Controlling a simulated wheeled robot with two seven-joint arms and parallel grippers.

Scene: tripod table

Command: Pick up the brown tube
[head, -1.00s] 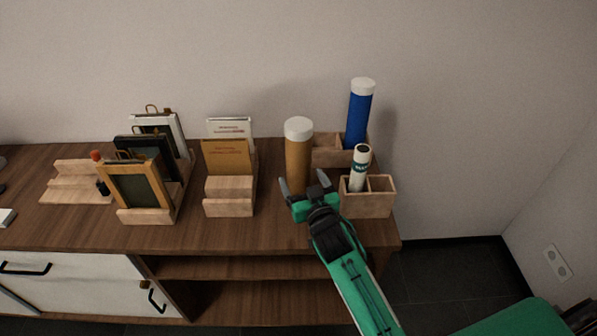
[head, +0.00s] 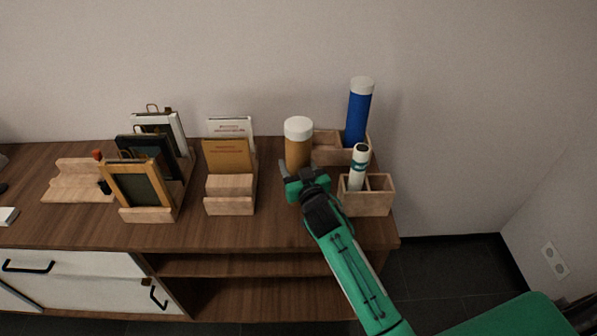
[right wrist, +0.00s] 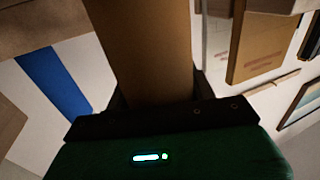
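The brown tube (head: 297,154) with a white cap stands upright on the wooden cabinet top, left of the pen-holder boxes. My right gripper (head: 301,171) is low at the tube's front, its fingers spread to either side of it. The gripper hides the tube's lower part. In the right wrist view the tube (right wrist: 143,50) fills the space between the fingers, close to the palm. The fingers look wider apart than the tube; contact is hard to see. My left gripper is out of view.
Right of the tube, a wooden box (head: 366,203) holds a small white tube (head: 358,168). Behind it another box (head: 326,147) holds a blue tube (head: 358,115). Left are a card holder (head: 230,205) and picture frames (head: 137,186). The cabinet top (head: 270,228) in front is clear.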

